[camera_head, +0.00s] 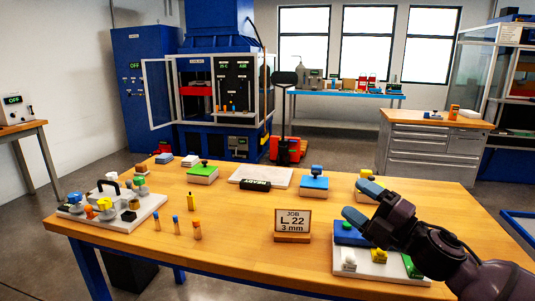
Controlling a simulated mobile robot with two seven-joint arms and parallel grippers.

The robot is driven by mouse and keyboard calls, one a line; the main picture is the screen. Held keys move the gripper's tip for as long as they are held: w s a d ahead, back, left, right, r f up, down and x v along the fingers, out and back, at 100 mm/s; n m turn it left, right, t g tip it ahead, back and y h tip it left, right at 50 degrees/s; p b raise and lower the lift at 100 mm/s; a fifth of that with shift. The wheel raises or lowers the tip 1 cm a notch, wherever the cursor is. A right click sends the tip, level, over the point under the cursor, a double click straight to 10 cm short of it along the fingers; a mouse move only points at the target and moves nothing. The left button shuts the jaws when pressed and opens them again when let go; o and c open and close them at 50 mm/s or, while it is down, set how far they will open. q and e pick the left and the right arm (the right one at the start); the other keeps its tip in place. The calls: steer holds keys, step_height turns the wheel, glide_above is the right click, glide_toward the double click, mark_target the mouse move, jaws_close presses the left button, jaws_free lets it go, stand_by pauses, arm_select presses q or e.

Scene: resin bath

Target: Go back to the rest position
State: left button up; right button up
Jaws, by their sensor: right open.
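My right gripper (364,203) reaches in from the lower right, with its blue-tipped fingers apart and nothing between them. It is above the right part of the wooden table (225,245), over a white board (368,264) that carries a blue block and small coloured pieces. The arm hides part of that board. My left gripper is not in view. A job sign (293,222) reading "L 22 3 mm" stands left of my right gripper.
A white tray (140,214) with knobbed pieces is at the table's left. Several small bottles stand beside it. Green and blue blocks with knobs (314,183) and a pale slab (262,177) line the back. The table's front middle is clear. A grey drawer cabinet (428,150) stands behind.

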steer(key=s+d+f+m+h+p, duration=0.1)
steer(key=s+d+f+m+h, duration=0.1)
steer(key=s+f+m+h, duration=0.3)
steer(key=s+d+f+m+t+h, duration=0.1)
steer(key=d+f+m+h, duration=0.1)
steer(key=f+m, duration=0.55)
steer(key=s+d+f+m+h+p, duration=0.1)
steer(key=s+d+f+m+h, duration=0.15)
steer(key=f+m+h, duration=0.35)
arm_select(q)
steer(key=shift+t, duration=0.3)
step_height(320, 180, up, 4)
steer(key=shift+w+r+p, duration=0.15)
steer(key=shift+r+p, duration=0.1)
steer(key=shift+p, duration=0.75)
arm_select(e)
steer(key=s+f+m+g, duration=0.1)
steer(key=s+f+m, duration=0.1)
steer(key=s+f, duration=0.3)
steer(key=s+d+f+m+g+h, duration=0.1)
steer(key=s+f, duration=0.5)
steer(key=s, duration=0.6)
steer(key=s+d+f+m+g+h, duration=0.1)
steer(key=s+f+m+g, duration=0.2)
steer(key=s+f, duration=0.3)
steer(key=shift+s+d+m, duration=0.15)
steer(key=shift+s+m, duration=0.3)
steer(key=shift+s, duration=0.8)
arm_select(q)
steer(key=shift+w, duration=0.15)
